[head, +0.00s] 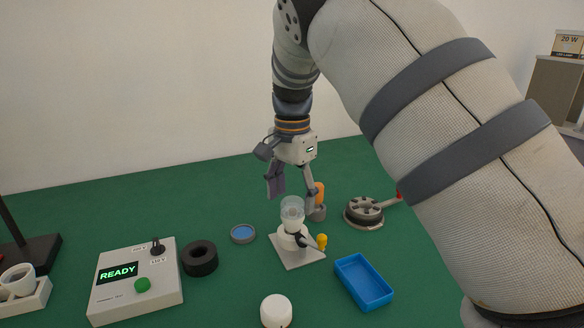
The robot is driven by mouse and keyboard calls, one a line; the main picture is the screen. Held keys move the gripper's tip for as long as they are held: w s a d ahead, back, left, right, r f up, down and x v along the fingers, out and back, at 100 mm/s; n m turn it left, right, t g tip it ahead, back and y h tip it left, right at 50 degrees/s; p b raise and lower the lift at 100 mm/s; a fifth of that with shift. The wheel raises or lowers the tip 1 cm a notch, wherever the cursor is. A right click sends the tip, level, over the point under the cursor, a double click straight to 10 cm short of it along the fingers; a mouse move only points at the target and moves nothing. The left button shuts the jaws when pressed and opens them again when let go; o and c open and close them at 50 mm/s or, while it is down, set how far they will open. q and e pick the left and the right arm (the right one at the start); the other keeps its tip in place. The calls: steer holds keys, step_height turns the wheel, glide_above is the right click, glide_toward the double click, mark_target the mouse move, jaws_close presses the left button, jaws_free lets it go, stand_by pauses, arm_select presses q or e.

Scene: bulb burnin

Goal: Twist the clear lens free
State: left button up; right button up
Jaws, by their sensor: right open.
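The clear lens (292,208) is a see-through cup on top of a small white fixture (287,234) with a dark side clamp. The fixture stands on a light square plate (296,258). My right gripper (291,194) points down with its fingers spread. One finger shows left of the lens and the other right of it, with the fingertips near the lens's rim height. I cannot tell whether either finger touches the lens. My left gripper is not in view.
Close behind the fixture stands an orange-topped grey piece (317,212); a yellow knob (321,241) sits beside it. Around are a blue tray (363,283), round vise-like device (364,211), black ring (200,259), blue-filled dish (243,234), white cap (276,311) and READY box (137,281).

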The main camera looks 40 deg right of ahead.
steer(key=shift+f, duration=0.8)
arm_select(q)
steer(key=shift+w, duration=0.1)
arm_select(e)
steer(key=shift+c, duration=0.2)
steer(key=c, duration=1.2)
steer(key=shift+o, duration=0.3)
steer(key=shift+r+n+p, duration=0.2)
steer(key=shift+n+p, duration=0.15)
steer(key=shift+n, duration=0.65)
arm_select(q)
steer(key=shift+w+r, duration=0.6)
arm_select(e)
steer(key=shift+f+n, duration=0.15)
steer(key=shift+n, duration=0.35)
